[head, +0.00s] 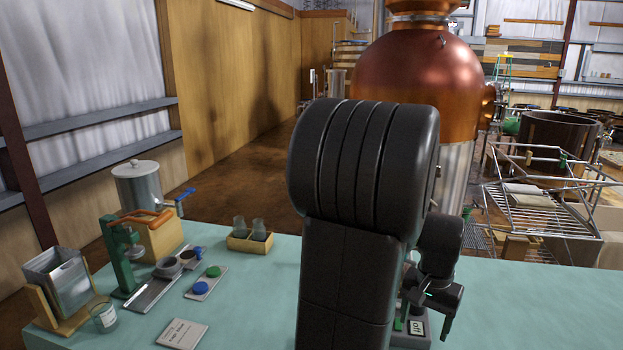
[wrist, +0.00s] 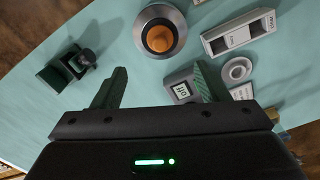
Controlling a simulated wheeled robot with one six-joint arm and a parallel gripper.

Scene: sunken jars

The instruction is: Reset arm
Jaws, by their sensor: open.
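My arm rises in the middle of the head view and covers much of the table behind it. My gripper (head: 428,312) hangs over the right part of the teal table (head: 520,300). In the wrist view the two fingers of my gripper (wrist: 158,88) stand wide apart with nothing between them. A small grey device with a display (wrist: 183,88) lies below, beside the right finger. It also shows partly behind my gripper in the head view (head: 416,328).
The wrist view shows a grey round piece with an orange knob (wrist: 160,38), a slotted grey block (wrist: 240,33), a white ring (wrist: 238,69) and a dark green fixture (wrist: 70,70). At left stand a green press (head: 118,255), a metal tank (head: 138,187) and a jar crate (head: 250,243).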

